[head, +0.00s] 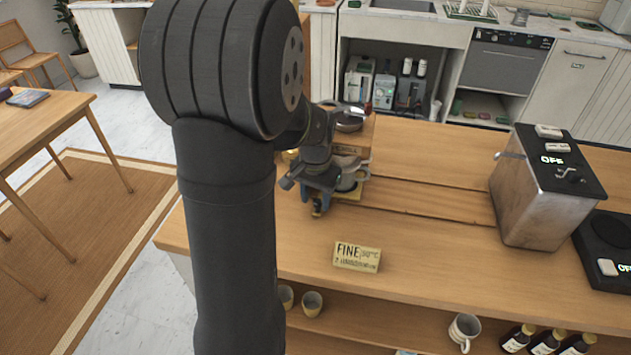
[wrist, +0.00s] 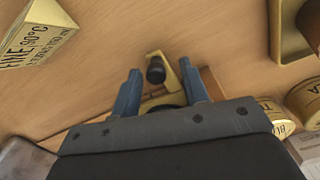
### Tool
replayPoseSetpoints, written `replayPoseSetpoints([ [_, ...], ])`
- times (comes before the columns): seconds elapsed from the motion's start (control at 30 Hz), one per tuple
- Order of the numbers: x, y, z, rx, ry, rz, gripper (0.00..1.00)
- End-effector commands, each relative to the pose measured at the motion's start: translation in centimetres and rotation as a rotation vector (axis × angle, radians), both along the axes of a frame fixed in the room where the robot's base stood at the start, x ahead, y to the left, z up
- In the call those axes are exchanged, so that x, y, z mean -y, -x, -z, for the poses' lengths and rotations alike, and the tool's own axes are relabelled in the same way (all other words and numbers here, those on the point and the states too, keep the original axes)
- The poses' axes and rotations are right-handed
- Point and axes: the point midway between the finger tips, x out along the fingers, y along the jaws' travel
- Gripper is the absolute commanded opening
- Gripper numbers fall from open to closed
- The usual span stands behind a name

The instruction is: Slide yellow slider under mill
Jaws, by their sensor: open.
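The yellow slider (head: 351,194) lies on the wooden counter at the foot of the mill (head: 358,137), partly hidden by my gripper. In the wrist view, the slider (wrist: 172,99) shows as yellow metal with a black knob at its end. My gripper (head: 316,206) is low at the counter, at the mill's front left. In the wrist view, its two blue fingers (wrist: 160,76) are apart, one on each side of the slider, with the knob between and just past their tips. I cannot tell whether either finger touches it. The mill's base is mostly hidden behind my gripper and arm.
A FINE card (head: 357,257) stands on the counter in front of my gripper. A metal machine (head: 540,195) stands to the right, beside a black scale-like plate (head: 608,245). The counter between mill and machine is clear. Labelled tins (wrist: 270,115) are close by in the wrist view.

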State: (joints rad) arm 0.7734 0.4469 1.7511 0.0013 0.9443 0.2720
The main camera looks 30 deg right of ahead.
Motion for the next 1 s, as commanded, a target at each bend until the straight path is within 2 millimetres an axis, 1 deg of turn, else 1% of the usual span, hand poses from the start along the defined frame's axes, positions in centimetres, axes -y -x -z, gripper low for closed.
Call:
replayPoseSetpoints([
  [0.17,0.1,-0.1,-2.7,0.004,0.006,0.000,0.41],
  [0.5,0.1,-0.1,-11.1,0.005,0.004,0.000,0.41],
  [0.6,0.0,-0.1,-13.2,0.005,0.004,0.000,0.41],
  [0.7,0.0,-0.1,-15.0,0.004,0.003,0.000,0.41],
  [0.83,0.0,-0.1,-16.4,0.003,0.002,0.000,0.41],
  [1.0,0.0,0.0,-17.1,0.001,0.000,-0.001,0.41],
])
